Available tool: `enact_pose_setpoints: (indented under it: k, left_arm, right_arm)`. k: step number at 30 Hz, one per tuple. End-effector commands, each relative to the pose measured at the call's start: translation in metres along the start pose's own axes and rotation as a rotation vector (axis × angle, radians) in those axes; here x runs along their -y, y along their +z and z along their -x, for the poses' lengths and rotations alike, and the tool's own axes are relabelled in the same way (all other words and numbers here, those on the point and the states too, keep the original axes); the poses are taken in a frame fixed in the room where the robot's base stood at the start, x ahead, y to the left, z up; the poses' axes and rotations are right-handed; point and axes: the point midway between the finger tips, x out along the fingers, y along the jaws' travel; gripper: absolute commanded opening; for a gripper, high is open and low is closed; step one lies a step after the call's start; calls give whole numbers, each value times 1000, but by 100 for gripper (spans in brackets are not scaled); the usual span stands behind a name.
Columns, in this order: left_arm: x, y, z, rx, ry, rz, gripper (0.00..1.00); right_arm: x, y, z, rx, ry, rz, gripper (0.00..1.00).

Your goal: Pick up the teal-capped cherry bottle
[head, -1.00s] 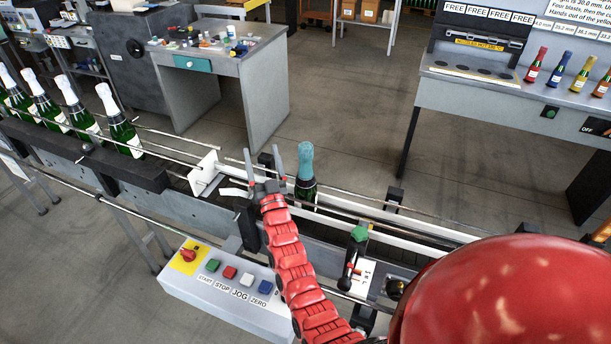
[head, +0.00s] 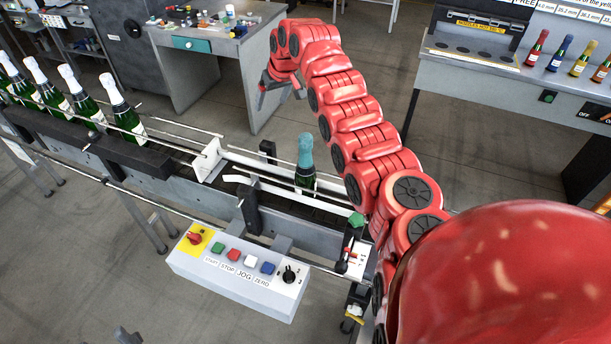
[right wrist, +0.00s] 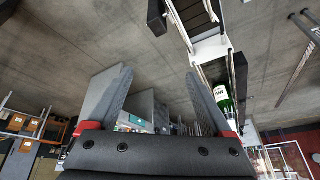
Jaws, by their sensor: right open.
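The teal-capped bottle (head: 305,165) stands upright on the conveyor between its rails in the head view, dark green with a teal foil top. My right gripper (head: 281,96) is open and empty, above and beyond the bottle on its far side, clear of it. Its two grey fingers stand wide apart in the right wrist view (right wrist: 160,76). A green bottle with a white label (right wrist: 222,97) shows beside the right finger there; I cannot tell which bottle it is. My left gripper is not recognisable in these views.
Several white-capped bottles (head: 122,112) stand on the conveyor at the left. A white gate piece (head: 207,160) stands left of the teal-capped bottle. A button box (head: 235,275) is in front. A grey desk (head: 225,50) and a bench with small bottles (head: 480,85) stand behind.

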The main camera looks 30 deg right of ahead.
Motion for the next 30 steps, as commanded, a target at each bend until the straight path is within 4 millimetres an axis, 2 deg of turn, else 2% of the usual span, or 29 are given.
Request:
enact_pose_setpoints:
  k: [1, 6, 9, 12, 17, 28, 30]
  left_arm:
    - [0, 0, -3, 0, 0, 0, 50]
    - [0, -1, -6, 0, 0, 0, 50]
    - [0, -1, -6, 0, 0, 0, 50]
    - [0, -1, -5, 0, 0, 0, 50]
    - [0, 2, 9, 0, 0, 0, 50]
    - [-4, 13, 76, 0, 0, 0, 50]
    - [-4, 12, 72, 0, 0, 0, 50]
  right_arm:
    - [-7, 12, 25, 76, 16, 9, 84]
    - [-17, 61, 82, 317, 42, 22, 84]
    - [-20, 80, 102, 402, 50, 20, 84]
    - [-22, 89, 111, 441, 55, 18, 84]
    - [-22, 98, 100, 451, 54, 18, 84]
    - [-26, 126, 38, 447, 54, 18, 84]
    - [-28, 130, 29, 448, 52, 17, 84]
